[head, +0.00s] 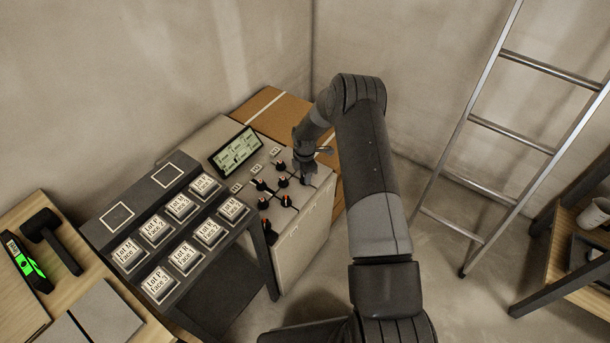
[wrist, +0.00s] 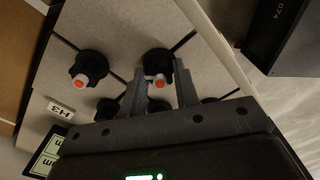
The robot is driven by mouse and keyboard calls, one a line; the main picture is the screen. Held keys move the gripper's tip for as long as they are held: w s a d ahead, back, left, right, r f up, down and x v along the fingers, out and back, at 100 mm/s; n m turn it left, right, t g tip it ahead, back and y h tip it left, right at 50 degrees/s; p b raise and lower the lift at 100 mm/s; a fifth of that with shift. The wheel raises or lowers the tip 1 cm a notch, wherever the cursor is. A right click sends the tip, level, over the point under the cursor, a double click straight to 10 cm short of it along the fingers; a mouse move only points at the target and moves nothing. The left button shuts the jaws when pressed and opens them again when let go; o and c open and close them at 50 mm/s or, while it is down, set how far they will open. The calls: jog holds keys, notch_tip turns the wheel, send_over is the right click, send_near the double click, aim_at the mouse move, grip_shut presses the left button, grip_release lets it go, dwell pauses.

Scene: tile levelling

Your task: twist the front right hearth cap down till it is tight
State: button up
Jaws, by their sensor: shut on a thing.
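The front right hearth cap (wrist: 155,64) is a black lobed knob with an orange centre, over dark joints in the pale hearth top (wrist: 120,35). In the wrist view my gripper (wrist: 160,72) has one finger on each side of it and is shut on it. In the head view my gripper (head: 306,168) is low over the hearth's right side and hides most of this cap. The back right cap (wrist: 88,68) stands apart, near the H3 label (wrist: 60,109). I cannot tell how tight the held cap is.
Several other orange-topped caps (head: 282,182) stand left of my gripper, close by. A display panel (head: 236,150) leans at the back of the hearth. A rack of labelled tiles (head: 180,207) stands at left. A ladder (head: 520,135) leans on the wall at right.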

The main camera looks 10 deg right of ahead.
jog(key=m, duration=0.4)
jog(key=shift+m, duration=0.3)
jog(key=m, duration=1.4)
jog(key=shift+m, duration=0.3)
jog(key=m, duration=0.9)
jog(key=shift+m, duration=0.4)
jog(key=m, duration=0.4)
jog(key=shift+m, duration=2.3)
